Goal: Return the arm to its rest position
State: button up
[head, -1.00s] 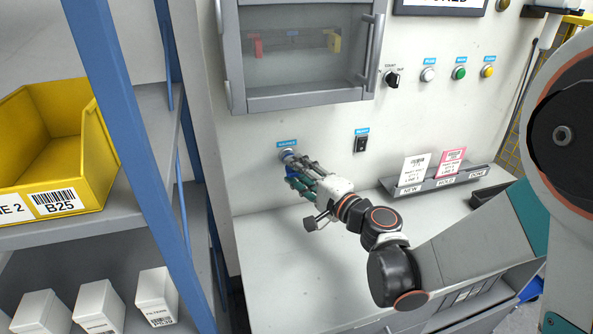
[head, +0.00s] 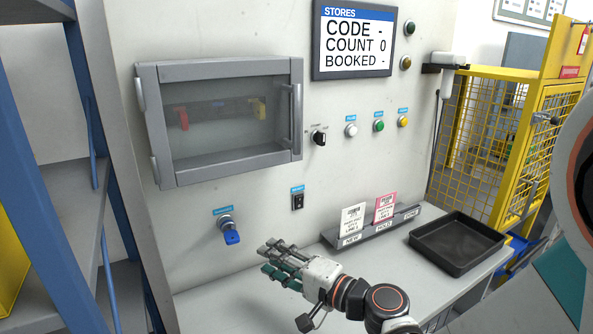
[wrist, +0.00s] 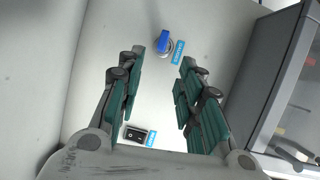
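My gripper (head: 273,261) is in front of the wall panel, above the counter, with its fingers apart and nothing between them. The wrist view also shows it open (wrist: 160,65), with green finger pads. A blue key (head: 231,237) sits in a lock on the panel, left of and apart from my fingertips. The key also shows in the wrist view (wrist: 164,40), beyond the fingertips. My arm reaches in from the right.
A glazed grey cabinet (head: 160,165) is shut above the lock. A black rocker switch (head: 297,202), a rotary knob (head: 319,138) and coloured buttons are on the panel. A card rack (head: 375,233) and an empty black tray (head: 485,245) stand on the counter (head: 225,300). A blue shelf post (head: 40,170) is at left.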

jog(key=s+d+n+g+h, duration=0.1)
jog(key=s+d+h, duration=0.3)
jog(key=d, duration=0.4)
jog(key=s+d+n+g+h, duration=0.1)
jog(key=s+d+n+h, duration=0.2)
jog(key=s+d+h, duration=0.2)
jog(key=s+d+n+g+h, duration=0.1)
jog(key=s+d+h, duration=0.4)
jog(key=d, duration=0.8)
jog(key=shift+s+d+f+n, duration=0.15)
jog(key=shift+s+f+n, duration=0.2)
jog(key=shift+s+n, duration=0.65)
jog(key=shift+s+m, duration=0.25)
jog(key=shift+m, duration=0.05)
